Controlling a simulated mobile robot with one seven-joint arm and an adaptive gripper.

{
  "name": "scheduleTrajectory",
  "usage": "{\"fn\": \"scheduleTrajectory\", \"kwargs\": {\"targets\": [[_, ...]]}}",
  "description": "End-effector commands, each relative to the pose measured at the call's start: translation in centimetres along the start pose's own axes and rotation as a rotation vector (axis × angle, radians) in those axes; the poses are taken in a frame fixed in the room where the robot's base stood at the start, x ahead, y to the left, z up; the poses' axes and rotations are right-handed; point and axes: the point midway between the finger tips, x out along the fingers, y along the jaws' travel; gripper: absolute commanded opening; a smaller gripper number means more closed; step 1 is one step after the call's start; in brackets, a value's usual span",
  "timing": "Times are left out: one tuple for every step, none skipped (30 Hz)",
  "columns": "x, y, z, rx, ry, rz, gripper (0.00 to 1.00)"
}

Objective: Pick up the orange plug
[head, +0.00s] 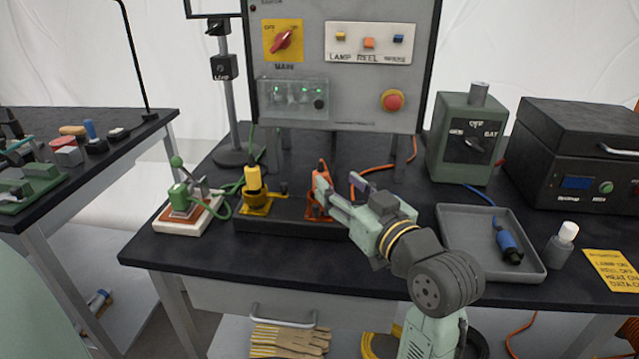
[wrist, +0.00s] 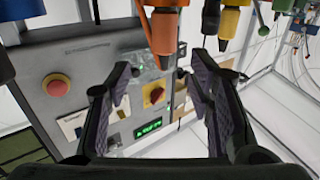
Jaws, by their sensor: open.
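The orange plug (head: 323,168) stands upright in an orange socket (head: 316,211) on the dark strip on the bench. Its orange cable runs up behind it towards the panel. My gripper (head: 341,187) reaches in from the right, with one finger beside the plug and partly covering it. In the wrist view my gripper (wrist: 164,75) is open, with nothing between its purple-padded fingers. The orange plug (wrist: 162,30) shows there at the top, in line with the gap between the fingers. I cannot tell whether a finger touches it.
A yellow plug (head: 252,177) stands in the left socket of the strip. A control panel (head: 350,75) rises behind. A grey tray (head: 450,215) with a blue plug (head: 508,246), a white-capped bottle (head: 562,243) and a green box (head: 465,140) are to the right.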

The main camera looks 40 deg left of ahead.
Motion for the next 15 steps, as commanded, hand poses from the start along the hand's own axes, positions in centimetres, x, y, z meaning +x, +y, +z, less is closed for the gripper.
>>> {"fn": "scheduleTrajectory", "kwargs": {"targets": [[0.8, -0.1, -0.1, 0.002, -0.002, -0.003, 0.48], [1.2, -0.1, -0.1, 0.002, -0.001, -0.003, 0.48], [1.6, -0.1, -0.1, 0.001, 0.0, -0.001, 0.48], [1.8, 0.0, -0.1, 0.001, 0.0, 0.0, 0.48], [1.9, -0.1, -0.1, 0.0, 0.0, 0.0, 0.48], [2.2, -0.1, -0.1, 0.0, 0.0, 0.0, 0.48], [2.4, -0.1, 0.0, 0.001, 0.0, -0.001, 0.48], [2.7, -0.2, 0.0, 0.001, 0.0, -0.001, 0.48], [3.1, -0.3, 0.1, 0.001, 0.0, -0.001, 0.48], [3.5, -0.4, 0.2, 0.001, -0.001, -0.002, 0.48], [4.0, -0.6, 0.3, 0.002, -0.001, -0.003, 0.48], [4.7, -0.7, 0.4, 0.003, -0.002, -0.003, 0.48], [5.1, -0.8, 0.6, 0.002, -0.002, -0.003, 0.48], [5.6, -0.8, 0.6, 0.001, -0.001, -0.003, 0.48], [6.1, -0.7, 0.6, 0.0, 0.0, -0.002, 0.48]]}}
